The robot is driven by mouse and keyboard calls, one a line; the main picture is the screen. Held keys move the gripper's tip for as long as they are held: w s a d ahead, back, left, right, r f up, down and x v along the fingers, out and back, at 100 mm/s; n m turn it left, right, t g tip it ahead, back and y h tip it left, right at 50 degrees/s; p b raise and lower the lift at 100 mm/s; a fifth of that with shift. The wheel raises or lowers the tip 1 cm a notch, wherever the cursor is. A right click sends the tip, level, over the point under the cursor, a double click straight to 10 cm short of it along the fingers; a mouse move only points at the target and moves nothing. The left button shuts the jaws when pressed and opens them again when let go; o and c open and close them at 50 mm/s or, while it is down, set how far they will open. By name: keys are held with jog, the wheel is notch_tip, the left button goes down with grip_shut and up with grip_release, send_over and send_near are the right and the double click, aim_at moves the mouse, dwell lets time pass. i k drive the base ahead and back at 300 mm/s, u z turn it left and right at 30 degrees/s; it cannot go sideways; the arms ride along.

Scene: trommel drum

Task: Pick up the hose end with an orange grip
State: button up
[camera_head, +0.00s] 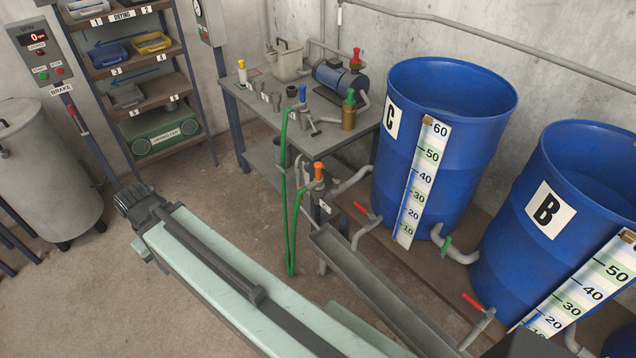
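The hose end with an orange grip (319,172) stands upright at the table's front corner, by a small plate marked with a letter. A green hose (290,235) hangs near it in a long loop below the table edge. My pale green arm reaches from the bottom of the view to the upper left. Its dark end, my gripper (136,203), is well to the left of the orange grip and apart from it. Its fingers are too small and dark to read.
The grey table (262,112) also bears a pump (340,78), a green-topped brass fitting (349,110) and a can (287,62). Blue drum C (450,100), blue drum B (560,220) and a grey trough (375,290) stand right. A shelf rack (140,85) and grey bin (45,165) are left.

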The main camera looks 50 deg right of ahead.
aim_at(317, 185)
jog(key=z, duration=0.05)
jog(key=i, duration=0.95)
jog(key=u, duration=0.1)
